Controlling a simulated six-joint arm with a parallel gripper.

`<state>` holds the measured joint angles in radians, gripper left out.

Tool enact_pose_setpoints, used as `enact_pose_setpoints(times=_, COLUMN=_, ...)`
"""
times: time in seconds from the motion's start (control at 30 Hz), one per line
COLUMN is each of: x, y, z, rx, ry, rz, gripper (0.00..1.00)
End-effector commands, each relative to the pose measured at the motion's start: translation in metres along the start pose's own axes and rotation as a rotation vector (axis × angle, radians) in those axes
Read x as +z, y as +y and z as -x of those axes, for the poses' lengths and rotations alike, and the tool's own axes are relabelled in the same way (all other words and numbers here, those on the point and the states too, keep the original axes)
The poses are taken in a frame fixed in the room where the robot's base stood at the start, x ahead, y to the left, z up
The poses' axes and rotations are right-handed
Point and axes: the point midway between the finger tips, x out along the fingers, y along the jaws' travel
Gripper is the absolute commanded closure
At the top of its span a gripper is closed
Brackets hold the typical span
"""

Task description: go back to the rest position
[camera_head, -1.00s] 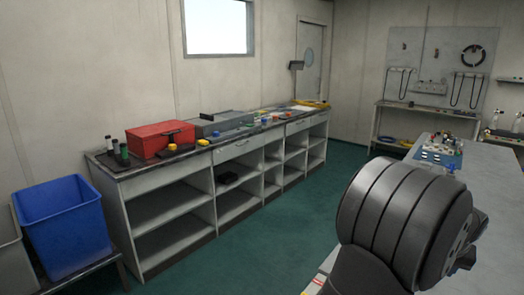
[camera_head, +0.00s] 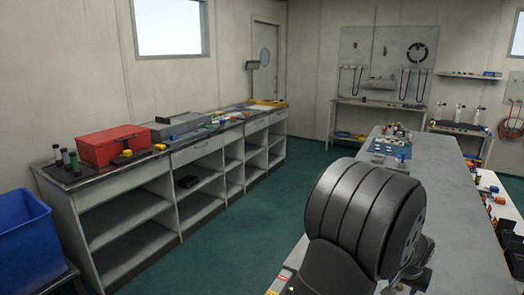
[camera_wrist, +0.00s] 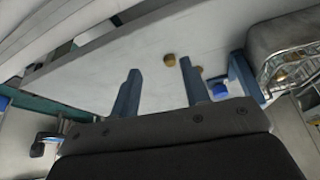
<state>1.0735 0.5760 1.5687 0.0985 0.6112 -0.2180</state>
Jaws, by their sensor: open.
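My gripper (camera_wrist: 157,85) shows in the wrist view with its two blue-grey fingers spread apart. It is open, and nothing is between the fingers. Beyond the fingertips is a pale grey surface with a small brass-coloured round piece (camera_wrist: 169,60) on it. In the head view, a large dark rounded part of my arm stands at the lower right, in front of the grey bench (camera_head: 450,200). The fingers cannot be made out in that view.
A long side counter (camera_head: 140,190) with open shelves runs along the left wall, with a red toolbox (camera_head: 112,145) on top. A blue bin (camera_head: 22,240) stands at the left. The green floor (camera_head: 310,175) between counter and bench is clear. A wire basket (camera_wrist: 290,70) is at the right in the wrist view.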

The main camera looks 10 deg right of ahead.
Motion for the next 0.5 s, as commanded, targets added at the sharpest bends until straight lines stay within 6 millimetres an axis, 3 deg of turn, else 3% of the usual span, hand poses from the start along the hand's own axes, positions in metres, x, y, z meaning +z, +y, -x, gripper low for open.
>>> enact_pose_setpoints(times=0.2, x=-0.005, y=-0.015, z=-0.013, rx=0.000, ry=0.001, rz=0.000, gripper=0.58)
enact_pose_setpoints(times=0.5, x=-0.006, y=-0.017, z=-0.015, rx=0.000, ry=0.001, rz=0.000, gripper=0.58)
